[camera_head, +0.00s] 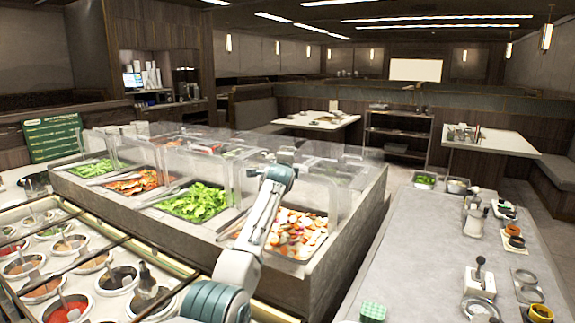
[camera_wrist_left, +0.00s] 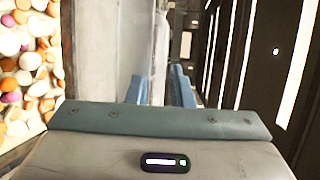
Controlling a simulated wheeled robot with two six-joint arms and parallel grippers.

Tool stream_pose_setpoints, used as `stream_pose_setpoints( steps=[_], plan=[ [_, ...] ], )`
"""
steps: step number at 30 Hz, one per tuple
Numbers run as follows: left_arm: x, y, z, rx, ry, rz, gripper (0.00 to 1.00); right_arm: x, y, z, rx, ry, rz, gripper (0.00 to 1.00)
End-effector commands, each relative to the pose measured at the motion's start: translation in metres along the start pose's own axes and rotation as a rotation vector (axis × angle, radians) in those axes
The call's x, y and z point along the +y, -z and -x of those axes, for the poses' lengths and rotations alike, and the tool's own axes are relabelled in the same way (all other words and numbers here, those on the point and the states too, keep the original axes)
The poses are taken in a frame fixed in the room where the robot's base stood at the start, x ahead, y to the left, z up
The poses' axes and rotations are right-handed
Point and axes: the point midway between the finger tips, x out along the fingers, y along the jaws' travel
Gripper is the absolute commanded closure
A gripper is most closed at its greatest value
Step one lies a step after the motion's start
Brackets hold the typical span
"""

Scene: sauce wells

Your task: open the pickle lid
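Several round sauce wells sit in the counter at lower left of the head view, among them a red one (camera_head: 68,308), a brown one (camera_head: 117,279) and a green one (camera_head: 52,231). Several have ladles or handles in them. I cannot tell which is the pickle well or make out its lid. My left arm rises from the bottom of the head view over the salad bar, right of the wells. In the left wrist view my left gripper (camera_wrist_left: 159,88) has its two blue fingers apart with nothing between them. My right gripper is not in view.
Clear guards (camera_head: 222,180) stand along the salad bar, close to my left arm. A bin of chopped vegetables (camera_head: 298,232) lies beside it. On the right, a grey counter (camera_head: 400,250) holds jars and dishes, with free room at its middle.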

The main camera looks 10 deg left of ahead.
Motion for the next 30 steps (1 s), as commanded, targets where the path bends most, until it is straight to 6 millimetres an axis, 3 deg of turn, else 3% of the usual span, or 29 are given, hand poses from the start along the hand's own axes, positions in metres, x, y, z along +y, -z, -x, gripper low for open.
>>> stream_pose_setpoints(
  steps=[15, 16, 19, 30],
  plan=[
    [0.0002, 0.0001, -0.0081, 0.002, 0.001, 0.0, 0.8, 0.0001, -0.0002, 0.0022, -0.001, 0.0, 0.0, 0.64],
    [0.0002, 0.0001, -0.0081, 0.002, 0.0, 0.0, 0.82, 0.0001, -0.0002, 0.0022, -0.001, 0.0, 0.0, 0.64],
    [0.0003, 0.0001, -0.0081, 0.002, 0.0, 0.0, 1.0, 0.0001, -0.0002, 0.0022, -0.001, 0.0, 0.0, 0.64],
    [0.0031, -0.0004, -0.0066, 0.002, 0.015, 0.007, 1.0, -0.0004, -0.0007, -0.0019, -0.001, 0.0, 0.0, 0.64]
  ],
)
